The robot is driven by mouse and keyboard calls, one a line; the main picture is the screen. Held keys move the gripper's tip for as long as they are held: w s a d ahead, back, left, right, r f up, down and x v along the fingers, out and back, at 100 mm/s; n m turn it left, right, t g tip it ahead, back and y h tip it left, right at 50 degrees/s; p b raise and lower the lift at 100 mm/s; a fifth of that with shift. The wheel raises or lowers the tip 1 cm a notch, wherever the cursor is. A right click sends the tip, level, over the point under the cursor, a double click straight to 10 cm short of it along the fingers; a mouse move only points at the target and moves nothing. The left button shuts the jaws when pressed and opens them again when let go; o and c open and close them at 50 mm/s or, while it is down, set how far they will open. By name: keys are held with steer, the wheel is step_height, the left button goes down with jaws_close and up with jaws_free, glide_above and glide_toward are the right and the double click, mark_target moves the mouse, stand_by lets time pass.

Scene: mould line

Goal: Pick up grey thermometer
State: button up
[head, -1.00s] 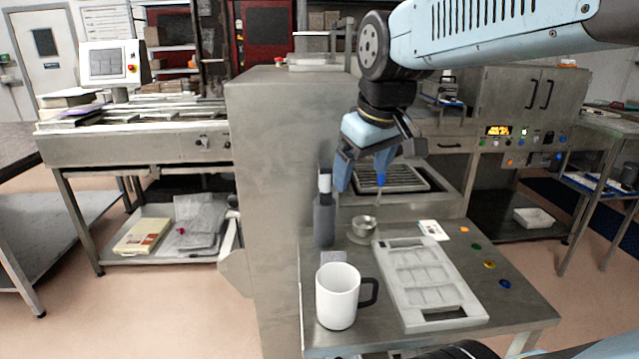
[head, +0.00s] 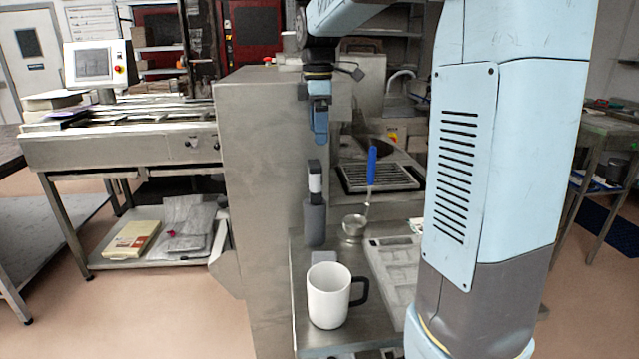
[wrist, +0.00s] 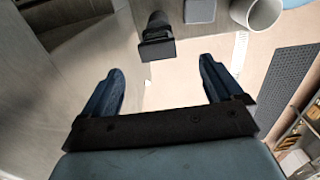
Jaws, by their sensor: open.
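The grey thermometer (head: 314,222) stands upright at the left edge of the steel table, beside the tall steel cabinet. It has a dark grey body, a white band and a dark top. In the wrist view it (wrist: 157,38) shows from above, beyond the fingertips and roughly between their lines. My gripper (head: 319,140) is above the thermometer in the head view, pointing down and apart from it. In the wrist view my gripper (wrist: 160,72) has its two blue fingers wide apart with nothing between them.
A white mug (head: 328,298) with a dark handle and a small grey block (head: 324,258) stand in front of the thermometer. A ladle (head: 355,225) with a blue handle is to its right. A pale mould tray (head: 390,262) is partly hidden by my arm. The steel cabinet (head: 262,200) rises close on the left.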

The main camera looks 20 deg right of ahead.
mark_target(318, 164)
step_height(318, 164, down, 8)
steer(key=shift+r, duration=0.1)
steer(key=shift+w+a+f, duration=0.15)
steer(key=shift+a+f, duration=0.05)
steer(key=shift+f, duration=1.15)
steer(key=shift+w+a+f, duration=0.1)
steer(key=shift+a+f, duration=0.05)
steer(key=shift+f, duration=1.2)
steer(key=shift+c, duration=0.3)
steer(key=c, duration=1)
steer(key=shift+r, duration=0.15)
step_height(318, 164, up, 18)
steer(key=shift+f, duration=0.1)
